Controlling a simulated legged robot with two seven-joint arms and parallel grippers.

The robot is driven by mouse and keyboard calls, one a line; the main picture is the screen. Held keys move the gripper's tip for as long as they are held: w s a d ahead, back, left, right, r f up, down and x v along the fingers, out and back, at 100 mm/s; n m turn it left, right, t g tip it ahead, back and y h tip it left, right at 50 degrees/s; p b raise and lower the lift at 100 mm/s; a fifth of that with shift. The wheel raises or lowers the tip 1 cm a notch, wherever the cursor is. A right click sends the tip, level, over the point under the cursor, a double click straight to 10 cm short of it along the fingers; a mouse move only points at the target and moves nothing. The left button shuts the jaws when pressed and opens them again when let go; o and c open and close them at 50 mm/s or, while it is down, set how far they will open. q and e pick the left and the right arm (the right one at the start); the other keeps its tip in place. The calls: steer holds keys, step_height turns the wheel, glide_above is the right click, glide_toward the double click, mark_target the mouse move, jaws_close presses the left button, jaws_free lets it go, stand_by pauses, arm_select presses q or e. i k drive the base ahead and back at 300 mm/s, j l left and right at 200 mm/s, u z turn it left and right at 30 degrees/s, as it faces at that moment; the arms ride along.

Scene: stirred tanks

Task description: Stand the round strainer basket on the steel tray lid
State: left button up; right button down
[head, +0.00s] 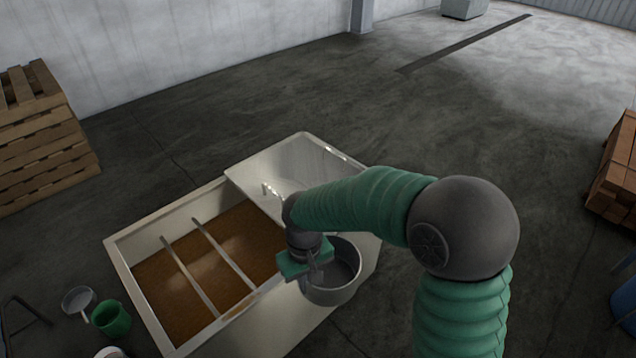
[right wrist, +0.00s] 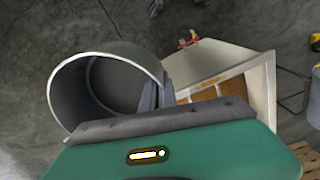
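The round strainer basket (head: 338,287) is a grey metal pot-like vessel with an open top. My right gripper (head: 314,268) is shut on its rim, at the basket's left side in the head view. The right wrist view shows the basket (right wrist: 105,88) tilted in the picture, its wall between the fingers (right wrist: 151,97). The basket appears held in the air near the tank's front right side. The pale steel tray lid (head: 290,156) covers the far right part of the tank, partly hidden behind my right arm. My left gripper is not in view.
The rectangular tank (head: 150,300) holds brown liquid, with two bars (head: 222,255) across it. A tap-like handle (head: 270,190) rises near the lid's left edge. A green bucket (head: 111,318) stands on the floor at left. Pallets (head: 45,140) are stacked further left.

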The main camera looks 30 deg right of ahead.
mark_target(301, 179)
steer(key=i+l+u, duration=0.1)
steer(key=l, duration=0.45)
steer(key=i+l+u, duration=0.1)
steer(key=l, duration=0.4)
steer(key=i+l+u, duration=0.1)
steer(key=l, duration=0.45)
steer(key=i+l+u, duration=0.1)
steer(key=l, duration=0.45)
steer(key=i+l+u, duration=0.1)
steer(key=i+l, duration=0.4)
steer(key=l, duration=0.1)
